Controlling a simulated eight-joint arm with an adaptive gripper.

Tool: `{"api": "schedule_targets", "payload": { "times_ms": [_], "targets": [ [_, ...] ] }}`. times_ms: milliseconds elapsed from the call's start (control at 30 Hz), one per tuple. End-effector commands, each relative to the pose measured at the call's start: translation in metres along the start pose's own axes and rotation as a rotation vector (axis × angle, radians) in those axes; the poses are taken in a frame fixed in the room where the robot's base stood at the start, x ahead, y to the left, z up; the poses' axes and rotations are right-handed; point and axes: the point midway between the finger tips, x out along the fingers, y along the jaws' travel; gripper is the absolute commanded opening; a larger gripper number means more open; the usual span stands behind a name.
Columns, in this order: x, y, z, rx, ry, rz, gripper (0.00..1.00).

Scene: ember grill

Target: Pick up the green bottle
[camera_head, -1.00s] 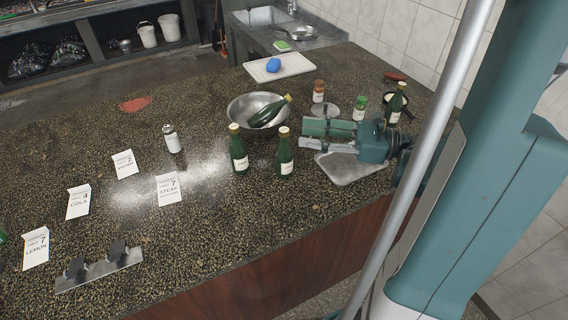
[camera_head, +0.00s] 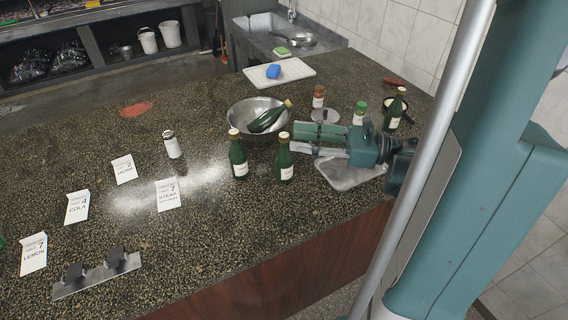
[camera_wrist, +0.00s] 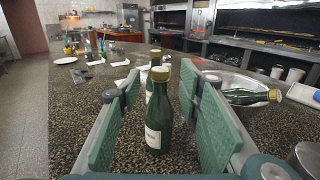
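Several dark green bottles with white labels are on the speckled counter (camera_head: 110,190). Two stand upright side by side in front of the metal bowl: a left bottle (camera_head: 238,155) and a right bottle (camera_head: 285,160). Another bottle (camera_head: 267,118) lies tilted in the bowl (camera_head: 240,108), and one more (camera_head: 395,110) stands at the back right. My gripper (camera_head: 296,140) is open, its fingers pointing left at the right bottle. In the wrist view, that bottle (camera_wrist: 158,122) stands centred between or just beyond the green finger pads of my gripper (camera_wrist: 160,95); contact is not visible.
A metal tray (camera_head: 350,176) lies under my gripper. Red-labelled (camera_head: 318,96) and green-capped (camera_head: 360,112) jars stand behind it. A shaker (camera_head: 171,145) and paper cards are left; the counter between is clear.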

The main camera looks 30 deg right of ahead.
Motion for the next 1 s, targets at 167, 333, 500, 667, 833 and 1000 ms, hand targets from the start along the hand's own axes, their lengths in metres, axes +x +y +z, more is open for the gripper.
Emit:
{"api": "schedule_targets", "payload": {
  "times_ms": [167, 333, 500, 667, 833, 1000],
  "targets": [
    [0.000, 0.000, 0.000, 0.000, 0.000, 0.000, 0.35],
    [0.001, 0.000, 0.000, 0.000, 0.000, 0.000, 0.35],
    [0.007, 0.000, 0.000, 0.000, 0.000, 0.002, 0.35],
    [0.019, 0.000, 0.000, 0.000, 0.000, 0.002, 0.35],
    [0.035, 0.000, 0.000, 0.000, 0.000, 0.003, 0.35],
    [0.047, 0.000, 0.000, 0.000, 0.000, 0.001, 0.35]
  ]
}}
